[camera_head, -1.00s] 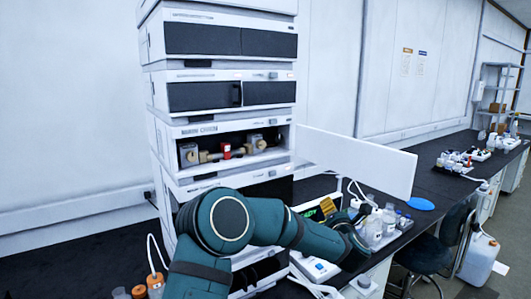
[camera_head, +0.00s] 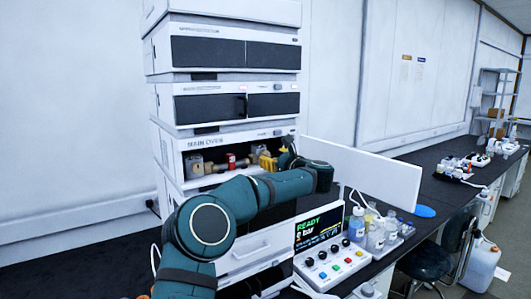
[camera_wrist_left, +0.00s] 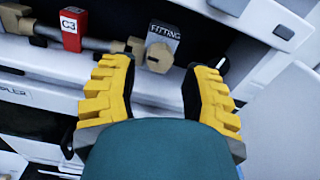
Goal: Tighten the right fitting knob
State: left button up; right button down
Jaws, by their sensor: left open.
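The right fitting knob (camera_wrist_left: 159,58) is a tan knob on a grey block labelled "FITTING" in the left wrist view. It sits in the open compartment of the instrument stack (camera_head: 165,150). My left gripper (camera_wrist_left: 158,76) has its two yellow fingers spread, one on each side of the knob's line, with nothing held. Whether the fingertips reach beside the knob or stop short of it I cannot tell. In the head view my left gripper (camera_head: 266,161) is at the right end of this compartment and hides the right knob. My right gripper is not in view.
A red C3 column tag (camera_wrist_left: 72,27) and its tube lie left of the knob. The left fitting (camera_head: 196,165) is farther left. An open white door (camera_head: 375,170) stands right of the compartment. A control box (camera_head: 330,262) and bottles (camera_head: 375,235) stand below.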

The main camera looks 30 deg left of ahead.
aim_at(267, 155)
pick_arm(q)
jog(key=shift+p+x, duration=0.45)
jog(key=shift+x, duration=1.9)
grip_shut()
